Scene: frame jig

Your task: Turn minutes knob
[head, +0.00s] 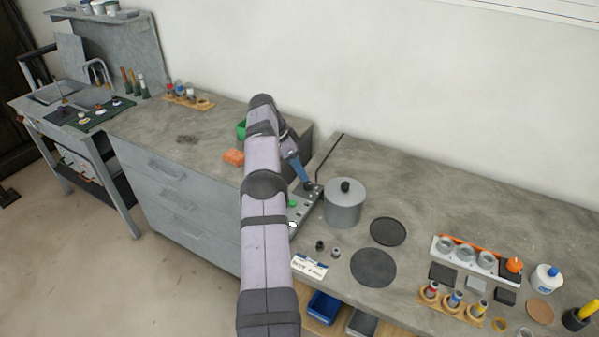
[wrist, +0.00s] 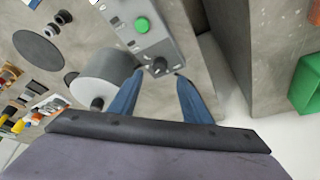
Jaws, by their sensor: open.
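A grey control panel (wrist: 165,40) shows in the wrist view, with a green button (wrist: 142,25) and a dark round knob (wrist: 159,66) near its end. Its labels are too small to read, so I cannot tell whether this is the minutes knob. My gripper (wrist: 159,76) is open, its two blue fingers apart, with the knob between or just beyond the tips; I cannot tell if they touch it. In the head view my gripper (head: 307,186) is over the far end of the panel (head: 301,212), which my arm partly hides.
A grey lidded pot (head: 343,207) stands close beside the panel and also shows in the wrist view (wrist: 103,75). Dark discs (head: 373,267) lie to its right. An orange block (head: 234,157) and a green container (head: 241,130) are on the left counter.

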